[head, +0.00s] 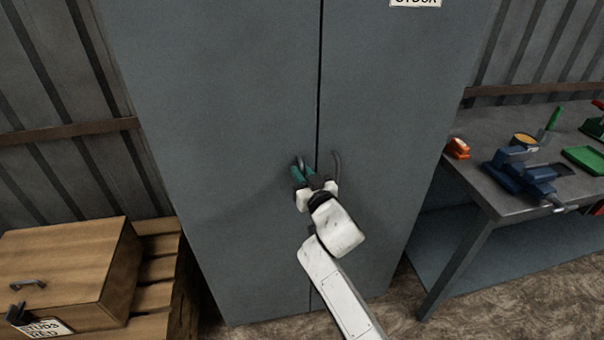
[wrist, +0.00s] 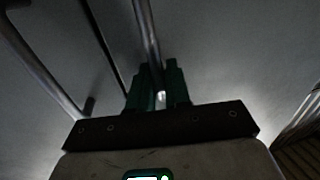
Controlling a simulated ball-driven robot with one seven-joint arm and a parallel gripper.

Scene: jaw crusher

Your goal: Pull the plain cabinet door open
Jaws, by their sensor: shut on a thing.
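The plain cabinet door (head: 230,150) is the grey left-hand door in the head view. It carries no label and looks flush with the right door, with a narrow dark seam between them. Its bar handle (head: 300,161) shows just above my gripper (head: 303,174). In the wrist view the handle (wrist: 147,40) runs down between the two green fingers of my gripper (wrist: 158,88), which are shut on it. The handle's lower part is hidden by the fingers.
The right door (head: 385,120) bears a label (head: 415,2) and its own handle (head: 338,168), close beside my gripper. A wooden crate (head: 65,265) on a pallet (head: 160,270) stands at left. A workbench (head: 490,195) with a blue vise (head: 522,172) stands at right.

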